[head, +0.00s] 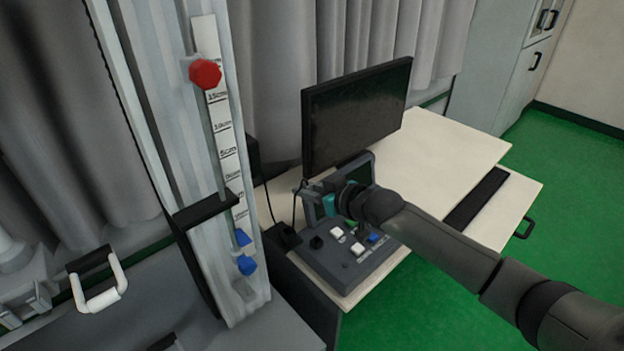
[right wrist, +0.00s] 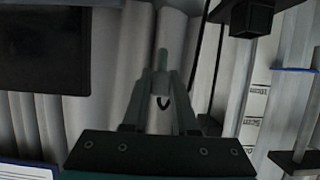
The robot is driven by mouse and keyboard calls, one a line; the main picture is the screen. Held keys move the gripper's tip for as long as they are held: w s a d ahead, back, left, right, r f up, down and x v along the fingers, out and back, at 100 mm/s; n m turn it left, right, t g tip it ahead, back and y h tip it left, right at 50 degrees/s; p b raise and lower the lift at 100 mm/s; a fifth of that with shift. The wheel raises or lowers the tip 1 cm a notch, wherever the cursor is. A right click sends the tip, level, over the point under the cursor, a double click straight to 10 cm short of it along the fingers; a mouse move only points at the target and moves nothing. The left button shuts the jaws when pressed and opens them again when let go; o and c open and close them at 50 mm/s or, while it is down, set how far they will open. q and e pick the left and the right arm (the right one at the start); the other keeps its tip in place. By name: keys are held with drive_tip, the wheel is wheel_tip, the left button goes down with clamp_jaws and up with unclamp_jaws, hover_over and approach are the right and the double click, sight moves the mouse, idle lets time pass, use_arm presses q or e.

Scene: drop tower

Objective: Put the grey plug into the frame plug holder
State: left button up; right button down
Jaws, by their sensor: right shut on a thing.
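My right gripper (head: 310,187) reaches in from the right in front of the monitor, above the control box. In the right wrist view its two fingers (right wrist: 161,88) close on a small grey plug (right wrist: 162,62), which points away from the wrist. A dark curved bit shows just below the plug between the fingers. In the head view the plug is too small to make out clearly. I cannot tell for certain which part is the frame plug holder; the tower frame (head: 168,130) stands left of the gripper, with a gap between. My left gripper is not in view.
The monitor (head: 355,115) and control box (head: 345,262) stand on the white desk (head: 440,150). A thin dark cable hangs near the gripper. A red knob (head: 205,73) and black bracket (head: 207,208) stick out from the tower. A white handle (head: 98,292) is at left.

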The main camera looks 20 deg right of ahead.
drive_tip(key=shift+s+a+r+p, duration=0.35)
drive_tip(key=shift+s+a+p, duration=0.45)
drive_tip(key=shift+a, duration=0.3)
drive_tip(key=shift+s+a+r+p, duration=0.3)
drive_tip(key=shift+s+a+p, duration=0.5)
drive_tip(key=shift+a, duration=0.25)
drive_tip(key=shift+s+a+r+p, duration=0.35)
drive_tip(key=shift+s+a+p, duration=0.45)
drive_tip(key=shift+a, duration=0.3)
drive_tip(key=shift+f+b, duration=0.2)
drive_tip(key=shift+b, duration=0.4)
drive_tip(key=shift+f+b, duration=1.5)
drive_tip(key=shift+f, duration=1.05)
drive_tip(key=shift+f, duration=0.15)
drive_tip(key=c, duration=0.6)
unclamp_jaws()
drive_tip(key=p+v, duration=0.2)
drive_tip(key=v, duration=1.3)
